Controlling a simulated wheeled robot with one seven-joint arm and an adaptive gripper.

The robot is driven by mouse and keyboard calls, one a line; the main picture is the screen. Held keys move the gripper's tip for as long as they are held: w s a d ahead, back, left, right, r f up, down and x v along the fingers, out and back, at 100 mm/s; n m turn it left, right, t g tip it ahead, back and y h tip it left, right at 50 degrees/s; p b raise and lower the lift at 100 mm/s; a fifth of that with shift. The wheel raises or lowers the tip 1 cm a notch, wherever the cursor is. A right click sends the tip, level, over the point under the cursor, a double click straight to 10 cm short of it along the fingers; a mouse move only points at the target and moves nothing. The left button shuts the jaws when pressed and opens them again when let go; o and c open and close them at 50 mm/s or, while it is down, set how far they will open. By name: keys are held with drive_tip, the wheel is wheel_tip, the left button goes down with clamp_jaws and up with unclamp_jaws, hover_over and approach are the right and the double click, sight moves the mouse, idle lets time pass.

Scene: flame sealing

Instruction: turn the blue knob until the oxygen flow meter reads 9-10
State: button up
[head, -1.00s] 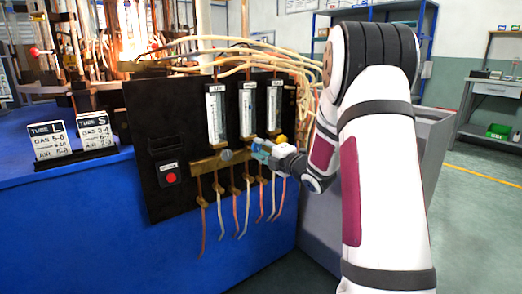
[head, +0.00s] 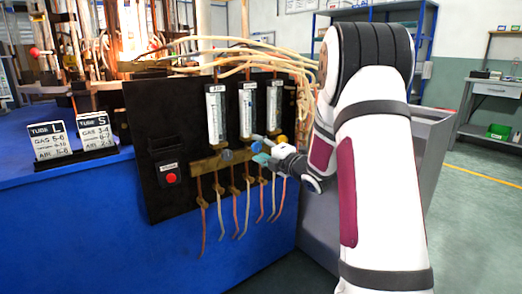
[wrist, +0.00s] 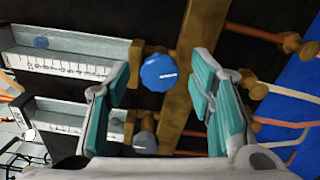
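In the wrist view the blue knob (wrist: 158,72) sits on the brass fittings between my open fingers. A clear gap shows on either side, so my gripper (wrist: 160,66) is not touching it. The flow meter (wrist: 68,52) in line with this knob has a white scale and a round blue float (wrist: 40,42) near its far left. The scale numbers are too small to read. In the head view this middle flow meter (head: 247,108) stands above my gripper (head: 260,148), whose fingers are spread one above the other at the knob.
A grey knob (wrist: 145,142) lies close beside my lower left finger, and a yellow knob (head: 282,140) is just right of my gripper in the head view. Hoses hang below the black panel (head: 150,110). A red button (head: 171,178) is at left.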

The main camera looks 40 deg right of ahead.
drive_tip(key=s, duration=1.2)
drive_tip(key=shift+d, duration=0.15)
idle(0.3)
